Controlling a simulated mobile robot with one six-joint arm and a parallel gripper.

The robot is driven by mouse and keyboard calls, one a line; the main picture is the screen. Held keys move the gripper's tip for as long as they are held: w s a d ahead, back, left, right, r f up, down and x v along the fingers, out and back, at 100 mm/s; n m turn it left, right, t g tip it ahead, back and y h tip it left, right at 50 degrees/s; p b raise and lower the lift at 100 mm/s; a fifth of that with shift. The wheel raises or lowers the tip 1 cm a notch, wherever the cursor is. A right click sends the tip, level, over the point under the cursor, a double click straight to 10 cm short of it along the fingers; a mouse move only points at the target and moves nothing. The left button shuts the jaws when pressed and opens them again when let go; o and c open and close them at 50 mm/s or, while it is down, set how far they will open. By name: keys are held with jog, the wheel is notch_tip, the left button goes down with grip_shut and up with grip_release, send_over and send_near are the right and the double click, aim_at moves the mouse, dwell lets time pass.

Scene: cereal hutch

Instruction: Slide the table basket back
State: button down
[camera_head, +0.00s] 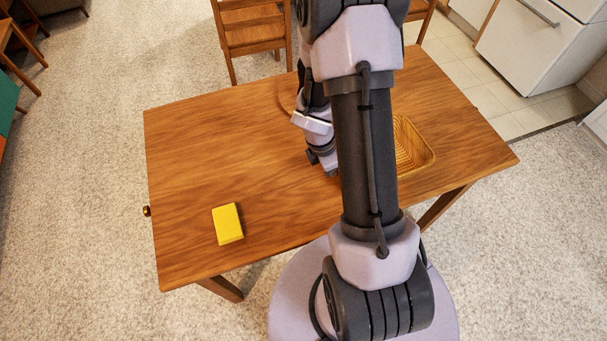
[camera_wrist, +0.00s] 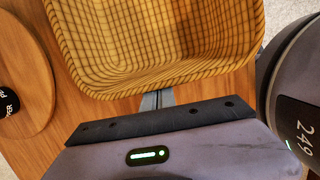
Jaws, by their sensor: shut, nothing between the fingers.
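The table basket (camera_head: 418,150) is a yellow woven basket on the right part of the wooden table, partly hidden behind my arm in the head view. In the wrist view the basket (camera_wrist: 160,45) fills the upper middle, its rim toward my gripper. My gripper (camera_wrist: 156,99) is shut with nothing in it, its tips at the near rim of the basket. I cannot tell whether they touch. In the head view my gripper (camera_head: 332,172) is low over the table, left of the basket, with its tips mostly hidden by my arm.
A yellow block (camera_head: 228,224) lies at the table's front left. A round wooden board (camera_wrist: 22,75) with a dark pepper container (camera_wrist: 8,103) on it is beside the basket. A chair (camera_head: 252,32) stands behind the wooden table (camera_head: 190,150). The table's left half is mostly clear.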

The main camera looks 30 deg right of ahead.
jog(key=s+d+p, duration=0.1)
jog(key=d+p, duration=0.1)
jog(key=d, duration=0.3)
jog(key=s+d+p, duration=0.1)
jog(key=d+p, duration=0.1)
jog(key=d, duration=0.4)
jog(key=s+d+p, duration=0.2)
jog(key=d+p, duration=0.1)
jog(key=d, duration=0.2)
jog(key=shift+d+r, duration=0.15)
jog(key=shift+d, duration=0.25)
jog(key=shift+s+d, duration=0.1)
jog(key=shift+d, duration=0.2)
jog(key=shift+f, duration=0.2)
